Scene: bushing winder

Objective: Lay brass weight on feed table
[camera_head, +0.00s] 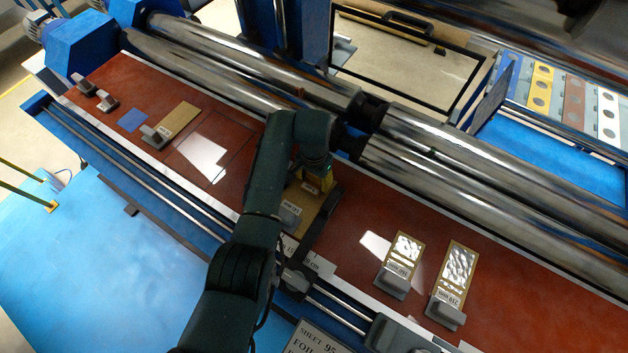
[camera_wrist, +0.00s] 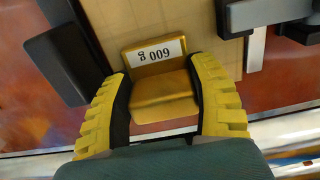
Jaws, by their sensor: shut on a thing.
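The brass weight (camera_wrist: 163,82) is a gold block with a white "600 g" label, upside down in the wrist view. My gripper (camera_wrist: 164,108) has its yellow, black-padded fingers on both sides of it, shut on it. In the head view the weight (camera_head: 310,187) shows partly beside my gripper (camera_head: 324,184), over a tan sheet on the feed table. The feed table (camera_head: 520,282) is the long red-brown surface in front of the steel rollers. I cannot tell whether the weight touches the sheet below. My arm hides part of this area.
Polished rollers (camera_head: 470,172) run along the table's back edge. A tan sheet with a grey clamp (camera_head: 153,137) lies left; two labelled sample plates (camera_head: 404,248) (camera_head: 455,272) with grey blocks lie right. Dark and grey blocks (camera_wrist: 65,62) flank the weight in the wrist view.

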